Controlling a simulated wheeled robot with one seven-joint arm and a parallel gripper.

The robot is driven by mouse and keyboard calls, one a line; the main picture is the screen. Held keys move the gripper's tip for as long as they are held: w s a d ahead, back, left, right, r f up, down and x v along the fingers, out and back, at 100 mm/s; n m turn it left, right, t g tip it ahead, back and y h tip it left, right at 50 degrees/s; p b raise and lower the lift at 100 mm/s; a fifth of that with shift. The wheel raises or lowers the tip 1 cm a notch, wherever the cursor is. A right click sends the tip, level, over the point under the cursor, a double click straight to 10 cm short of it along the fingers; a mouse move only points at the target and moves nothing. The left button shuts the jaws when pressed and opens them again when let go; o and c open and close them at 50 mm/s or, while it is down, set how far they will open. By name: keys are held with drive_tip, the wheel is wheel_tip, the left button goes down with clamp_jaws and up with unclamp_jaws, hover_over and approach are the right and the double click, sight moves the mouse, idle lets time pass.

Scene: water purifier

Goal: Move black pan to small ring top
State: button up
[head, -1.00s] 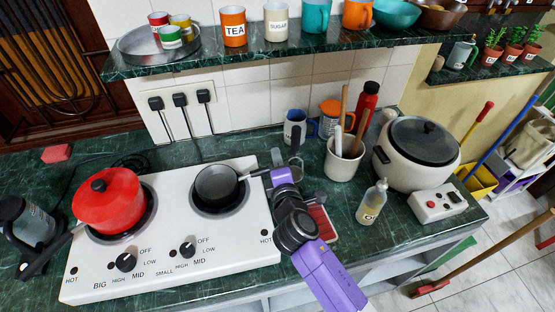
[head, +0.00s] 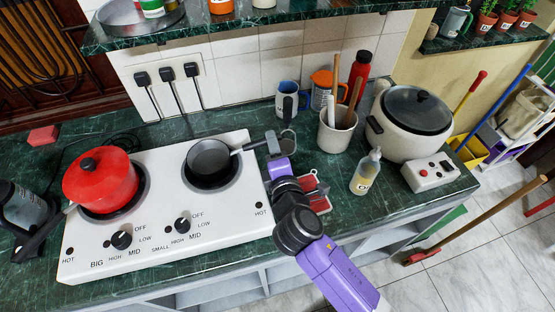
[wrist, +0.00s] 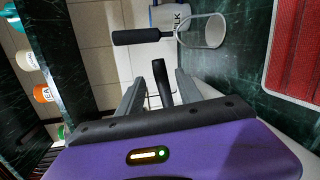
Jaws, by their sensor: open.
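The black pan (head: 209,160) sits on the small ring (head: 212,186) at the right of the white hob, with a dark rim of the ring showing around it. Its handle (head: 252,146) points right, toward my gripper (head: 272,143). In the wrist view my gripper (wrist: 158,95) is open, and a black handle (wrist: 162,78), which looks like the pan's, lies between the two fingers with gaps at the sides. The pan's bowl is hidden in the wrist view.
A red pot (head: 100,182) stands on the big ring at left. A blue mug (head: 288,97), a utensil crock (head: 337,130), a bottle (head: 366,172) and a rice cooker (head: 411,122) stand to the right. A strainer (wrist: 203,31) shows near the fingers. A shelf (head: 240,27) overhangs the back.

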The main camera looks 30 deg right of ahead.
drive_tip(key=shift+b+v, duration=0.35)
drive_tip(key=shift+v, duration=2.4)
drive_tip(key=s+f+y, duration=0.1)
drive_tip(key=s, duration=0.1)
drive_tip(key=s+a+f+m+y, duration=0.1)
drive_tip(key=s+f, duration=0.1)
drive_tip(key=s, duration=0.1)
drive_tip(key=s+f+m+y, duration=0.1)
drive_tip(key=s+f, duration=0.1)
drive_tip(key=s, duration=0.1)
drive_tip(key=shift+s+a+g, duration=0.2)
drive_tip(key=shift+a+g, duration=0.1)
drive_tip(key=shift+a, duration=0.1)
drive_tip(key=s, duration=0.2)
drive_tip(key=s+a+m+y, duration=0.1)
drive_tip(key=s, duration=0.1)
drive_tip(key=s+m+y, duration=0.1)
drive_tip(key=s, duration=0.1)
drive_tip(key=shift+s+a+f, duration=0.3)
drive_tip(key=shift+s+a, duration=0.05)
drive_tip(key=s+r+m, duration=0.4)
drive_tip(key=s+m, duration=0.1)
drive_tip(key=s, duration=0.3)
drive_tip(key=s+r+m+t+y, duration=0.1)
drive_tip(key=s+r+m, duration=0.4)
drive_tip(key=s+m, duration=0.1)
drive_tip(key=shift+v, duration=0.9)
